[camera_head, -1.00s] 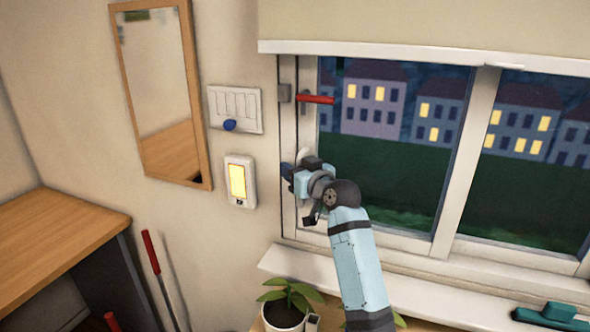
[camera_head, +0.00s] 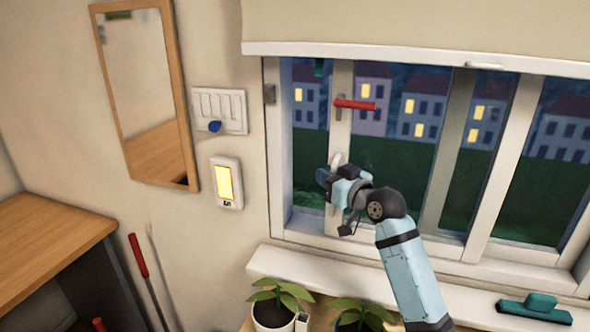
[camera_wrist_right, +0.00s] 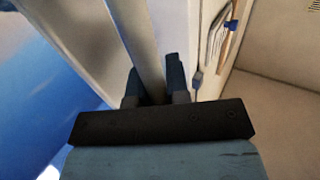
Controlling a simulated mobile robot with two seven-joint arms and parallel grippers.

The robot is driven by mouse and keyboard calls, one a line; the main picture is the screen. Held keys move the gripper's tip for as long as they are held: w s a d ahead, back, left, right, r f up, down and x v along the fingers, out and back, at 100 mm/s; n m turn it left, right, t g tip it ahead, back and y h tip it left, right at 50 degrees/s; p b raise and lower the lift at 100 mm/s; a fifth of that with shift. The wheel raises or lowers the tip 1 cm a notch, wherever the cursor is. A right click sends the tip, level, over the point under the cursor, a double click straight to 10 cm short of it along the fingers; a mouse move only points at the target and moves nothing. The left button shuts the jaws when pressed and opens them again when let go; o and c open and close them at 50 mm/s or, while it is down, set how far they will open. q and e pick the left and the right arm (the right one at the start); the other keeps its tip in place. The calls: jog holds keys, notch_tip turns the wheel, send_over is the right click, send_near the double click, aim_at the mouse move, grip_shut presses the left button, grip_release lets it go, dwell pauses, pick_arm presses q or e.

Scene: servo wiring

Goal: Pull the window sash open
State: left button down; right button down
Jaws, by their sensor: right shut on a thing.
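The window sash (camera_head: 342,134) is a pale upright frame. It stands away from the left jamb (camera_head: 277,150), with a gap between them that shows the night scene. A red lever handle (camera_head: 356,105) on a grey mount sits high on the sash. In the right wrist view, the two dark fingers (camera_wrist_right: 154,88) stand on either side of a pale upright bar. The exact grip is partly hidden by the gripper. My left gripper is not in view.
A roller blind (camera_head: 420,35) hangs above the window. Potted plants (camera_head: 278,308) stand below the sill, and a teal tool (camera_head: 534,309) lies at the right. A lit wall panel (camera_head: 226,183), a switch plate (camera_head: 218,110) and a mirror (camera_head: 148,95) are on the left wall.

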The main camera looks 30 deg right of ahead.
jog(key=s+d+b, duration=0.2)
jog(key=s+d, duration=0.8)
jog(key=s, duration=0.1)
jog(key=shift+s+d, duration=0.2)
jog(key=shift+s, duration=0.15)
jog(key=c, duration=1.1)
grip_release()
jog(key=shift+s+b, duration=0.15)
jog(key=shift+b, duration=0.15)
jog(key=s+d+b, duration=0.2)
jog(key=s+b, duration=0.1)
jog(key=s, duration=1)
jog(key=shift+s, duration=0.2)
